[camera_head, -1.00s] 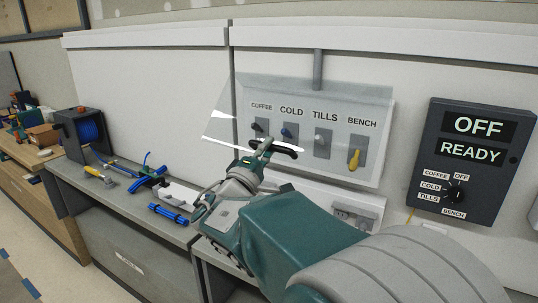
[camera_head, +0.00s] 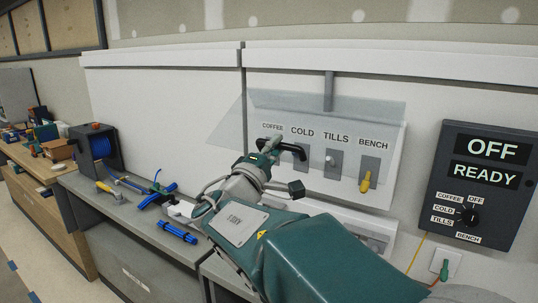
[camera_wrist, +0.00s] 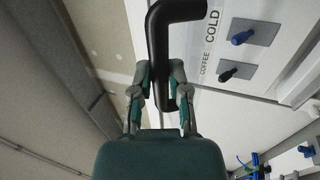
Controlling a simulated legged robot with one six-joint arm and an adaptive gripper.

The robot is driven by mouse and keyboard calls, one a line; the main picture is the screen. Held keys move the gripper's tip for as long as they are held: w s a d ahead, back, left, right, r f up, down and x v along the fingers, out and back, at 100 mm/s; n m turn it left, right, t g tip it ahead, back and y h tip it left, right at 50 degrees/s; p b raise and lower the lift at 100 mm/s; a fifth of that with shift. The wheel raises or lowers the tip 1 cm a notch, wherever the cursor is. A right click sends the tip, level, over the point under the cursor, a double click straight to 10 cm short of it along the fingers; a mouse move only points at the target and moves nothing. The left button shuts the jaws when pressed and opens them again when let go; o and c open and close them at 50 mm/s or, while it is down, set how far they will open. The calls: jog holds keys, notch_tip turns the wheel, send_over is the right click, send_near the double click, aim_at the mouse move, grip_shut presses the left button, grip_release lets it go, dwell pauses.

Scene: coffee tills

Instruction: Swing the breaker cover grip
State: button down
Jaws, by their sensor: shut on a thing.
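The clear breaker cover (camera_head: 226,122) hangs from the top of the white breaker panel and stands out from it, tilted toward me. Its black grip (camera_head: 296,149) is bent; it also shows in the wrist view (camera_wrist: 157,45). My gripper (camera_head: 270,147) is shut on this grip, with a finger on each side of the bar in the wrist view (camera_wrist: 161,88). The yellow BENCH lever (camera_head: 365,182) and pale TILLS lever (camera_head: 331,161) show in the head view. The blue COLD lever (camera_wrist: 242,37) and black COFFEE lever (camera_wrist: 229,74) show in the wrist view; my gripper hides COFFEE in the head view.
A dark box (camera_head: 480,190) at right reads OFF and READY and has a rotary knob. The grey bench (camera_head: 120,215) holds a blue cable reel (camera_head: 97,147), a yellow-handled tool (camera_head: 109,192) and blue parts (camera_head: 177,232). A green plug (camera_head: 444,268) is at lower right.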

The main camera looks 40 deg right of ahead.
jog(key=shift+r, duration=0.15)
jog(key=shift+d+r, duration=0.1)
jog(key=shift+r, duration=2.7)
jog(key=c, duration=0.5)
grip_release()
jog(key=shift+c, duration=0.2)
